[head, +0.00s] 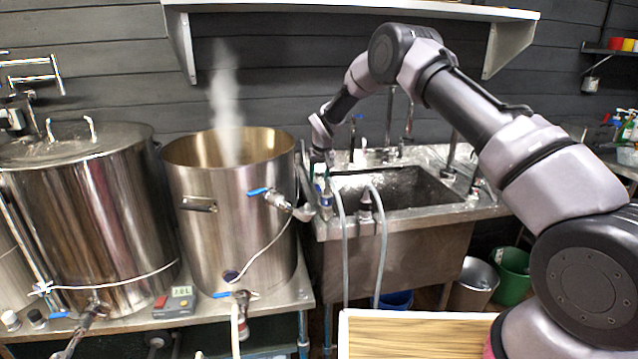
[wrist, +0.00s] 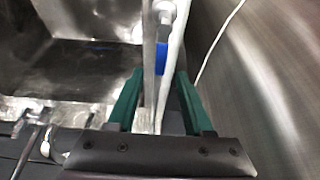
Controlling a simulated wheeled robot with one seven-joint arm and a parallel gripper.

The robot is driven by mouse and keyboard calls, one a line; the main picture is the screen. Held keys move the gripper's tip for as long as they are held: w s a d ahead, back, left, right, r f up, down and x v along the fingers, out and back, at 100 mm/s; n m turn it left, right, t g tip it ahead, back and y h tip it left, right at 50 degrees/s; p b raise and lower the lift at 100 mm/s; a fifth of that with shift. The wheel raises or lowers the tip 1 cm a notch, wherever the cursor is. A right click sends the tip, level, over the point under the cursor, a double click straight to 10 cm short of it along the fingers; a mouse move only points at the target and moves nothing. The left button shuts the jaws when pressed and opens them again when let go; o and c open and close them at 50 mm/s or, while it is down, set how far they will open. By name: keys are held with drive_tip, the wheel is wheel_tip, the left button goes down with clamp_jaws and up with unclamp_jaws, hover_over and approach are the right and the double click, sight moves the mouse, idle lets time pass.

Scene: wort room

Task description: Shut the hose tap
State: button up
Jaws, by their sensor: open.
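My gripper (head: 319,168) points down at the sink's left front corner, beside the steaming kettle. In the wrist view my gripper (wrist: 158,88) shows two green fingers standing apart. A blue part (wrist: 161,58) on a pale metal fitting lies between and beyond the fingertips, with upright pale tubes passing in front of it. I cannot tell whether a finger touches it. In the head view a fitting with a hose (head: 327,198) stands just below my gripper, partly hidden. I cannot tell for sure which part is the hose tap.
The steel kettle (head: 205,240) stands close left of my gripper, with a blue-handled valve (head: 258,191). The sink basin (head: 405,192) is right of it. A second hose fitting (head: 365,206) stands on the sink's front edge. A white shelf (head: 350,8) hangs above.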

sight(318, 188)
drive_tip(key=shift+x, duration=1.45)
clamp_jaws()
idle(0.4)
